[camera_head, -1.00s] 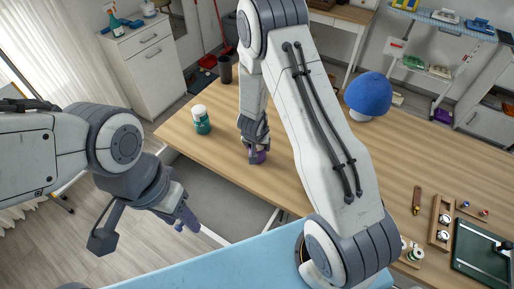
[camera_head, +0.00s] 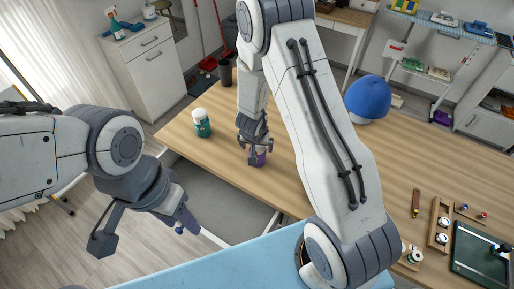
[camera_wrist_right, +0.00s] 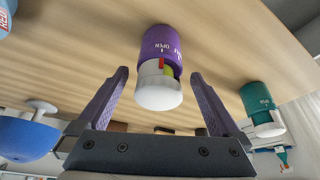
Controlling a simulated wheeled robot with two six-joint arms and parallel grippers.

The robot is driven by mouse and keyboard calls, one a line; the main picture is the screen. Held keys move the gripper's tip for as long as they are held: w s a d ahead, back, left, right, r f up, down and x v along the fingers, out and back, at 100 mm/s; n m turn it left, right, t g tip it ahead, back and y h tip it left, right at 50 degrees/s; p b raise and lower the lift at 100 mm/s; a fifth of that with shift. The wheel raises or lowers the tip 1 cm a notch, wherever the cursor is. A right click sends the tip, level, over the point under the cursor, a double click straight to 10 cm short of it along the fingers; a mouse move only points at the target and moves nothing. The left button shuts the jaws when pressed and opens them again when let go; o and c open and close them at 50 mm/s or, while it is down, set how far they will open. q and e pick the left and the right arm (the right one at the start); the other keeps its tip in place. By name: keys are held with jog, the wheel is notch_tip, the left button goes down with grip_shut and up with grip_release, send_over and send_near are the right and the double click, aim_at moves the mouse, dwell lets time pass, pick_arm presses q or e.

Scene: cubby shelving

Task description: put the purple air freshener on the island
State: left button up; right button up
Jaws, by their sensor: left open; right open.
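The purple air freshener (camera_head: 260,159), a purple can with a white cap, stands upright on the wooden-topped island (camera_head: 320,160). My right gripper (camera_head: 256,146) is open just above and around its cap end. In the right wrist view, where the tabletop appears at the top, the air freshener (camera_wrist_right: 161,45) is between and slightly beyond the spread purple fingers (camera_wrist_right: 160,78), with gaps on both sides. In the head view the gripper partly hides it. My left gripper (camera_head: 188,220) is open and empty, left of the island over the floor.
A green bottle with a white lid (camera_head: 201,123) stands left of the air freshener. Small items and a dark green tray (camera_head: 482,255) are at far right.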

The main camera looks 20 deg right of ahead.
jog(key=p+v, duration=0.3)
jog(key=v, duration=0.5)
jog(key=shift+r, duration=0.35)
jog(key=shift+s, duration=0.15)
